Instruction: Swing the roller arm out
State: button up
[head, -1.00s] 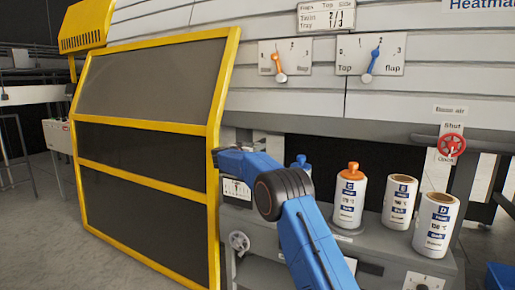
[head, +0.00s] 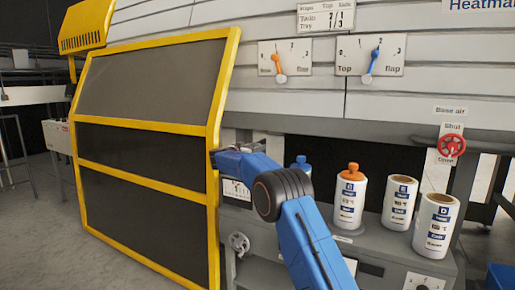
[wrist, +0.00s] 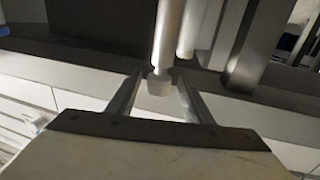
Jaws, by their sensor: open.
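In the wrist view, a pale cylindrical bar (wrist: 168,38) with a whitish rounded end (wrist: 159,84) reaches down between the two fingers of my gripper (wrist: 157,77). It looks like the roller arm, but I cannot be sure. The fingers are open, one on each side of the bar's end; I cannot tell if either touches it. In the head view my gripper (head: 213,158) is at the right edge of the yellow-framed guard (head: 213,130). The roller arm cannot be made out in the head view.
A blue-topped bottle (head: 301,162) stands just behind my arm. An orange-topped bottle (head: 349,203) and white canisters (head: 400,204) (head: 436,224) stand on the ledge to the right. A red valve wheel (head: 451,146) is above them. The floor at left (head: 50,235) is clear.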

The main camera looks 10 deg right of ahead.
jog(key=v, duration=1.6)
jog(key=shift+s, duration=0.2)
jog(key=shift+a, duration=0.1)
jog(key=s+d+r+n+t+y, duration=0.2)
jog(key=r+t+y, duration=0.1)
jog(key=r, duration=0.4)
jog(key=s+d+r+n+t+y, duration=0.2)
jog(key=d+r+t+y, duration=0.15)
jog(key=r, duration=0.35)
jog(key=s+d+r+n+g+y, duration=0.15)
jog(key=s+n+y, duration=0.5)
jog(key=s, duration=0.65)
jog(key=s+d+f+g, duration=0.4)
jog(key=s+f, duration=0.6)
jog(key=s, duration=0.8)
jog(key=s+d+f+g, duration=0.4)
jog(key=s+f, duration=0.7)
jog(key=s, duration=0.7)
jog(key=s+d+f+m+g, duration=0.1)
jog(key=s+d+f+g, duration=0.3)
jog(key=s, duration=1.4)
jog(key=d+f, duration=0.3)
jog(key=f, duration=0.4)
jog(key=shift+s+d, duration=0.2)
jog(key=shift+s, duration=0.2)
